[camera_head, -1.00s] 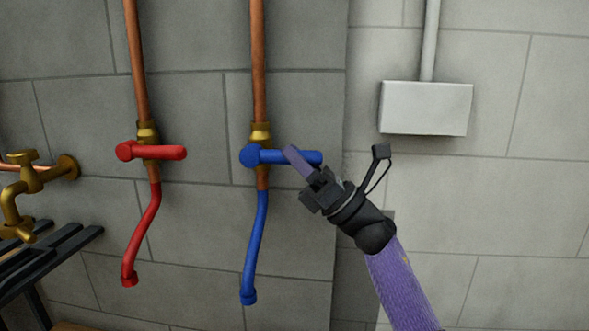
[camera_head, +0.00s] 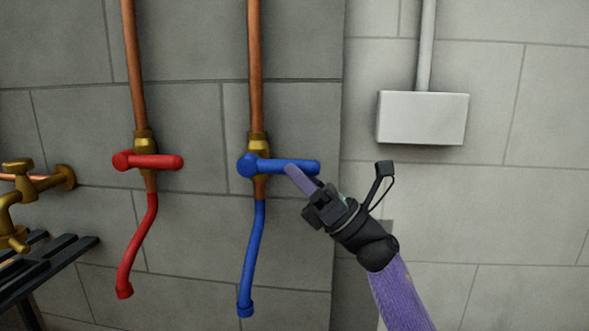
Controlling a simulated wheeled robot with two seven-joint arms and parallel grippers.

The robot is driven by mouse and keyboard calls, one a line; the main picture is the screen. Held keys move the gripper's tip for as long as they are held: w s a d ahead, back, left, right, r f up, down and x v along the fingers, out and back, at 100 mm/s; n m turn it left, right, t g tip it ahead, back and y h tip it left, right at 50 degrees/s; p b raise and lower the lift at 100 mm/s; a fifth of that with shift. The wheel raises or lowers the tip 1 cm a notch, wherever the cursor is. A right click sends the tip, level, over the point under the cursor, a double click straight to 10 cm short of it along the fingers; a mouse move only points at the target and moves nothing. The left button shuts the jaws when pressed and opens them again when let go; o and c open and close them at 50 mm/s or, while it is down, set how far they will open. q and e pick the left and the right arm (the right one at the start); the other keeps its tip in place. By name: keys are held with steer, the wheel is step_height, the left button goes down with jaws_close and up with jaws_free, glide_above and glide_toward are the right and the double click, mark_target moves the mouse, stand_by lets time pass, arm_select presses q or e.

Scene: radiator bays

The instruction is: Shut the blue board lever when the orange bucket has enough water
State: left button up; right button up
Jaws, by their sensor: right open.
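The blue lever (camera_head: 268,166) lies horizontal across its brass valve on a copper pipe, pointing right. A blue spout hose (camera_head: 252,258) hangs below it; I cannot make out any water at its end. My right gripper (camera_head: 302,178) comes from the lower right, open, with a purple finger in front of or touching the underside of the lever's outer half. Whether the lever is between the fingers cannot be told. My left gripper and the orange bucket are not in view.
A red lever (camera_head: 150,161), also horizontal, has a red hose (camera_head: 139,245) to the left. A brass tap (camera_head: 18,200) stands above a dark slatted rack (camera_head: 45,268) at far left. A grey wall box (camera_head: 422,118) is at the upper right.

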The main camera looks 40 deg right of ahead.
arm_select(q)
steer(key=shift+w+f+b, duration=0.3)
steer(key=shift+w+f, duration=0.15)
arm_select(e)
steer(key=v, duration=0.8)
steer(key=shift+s+d+f, duration=0.15)
steer(key=shift+s+f, duration=0.1)
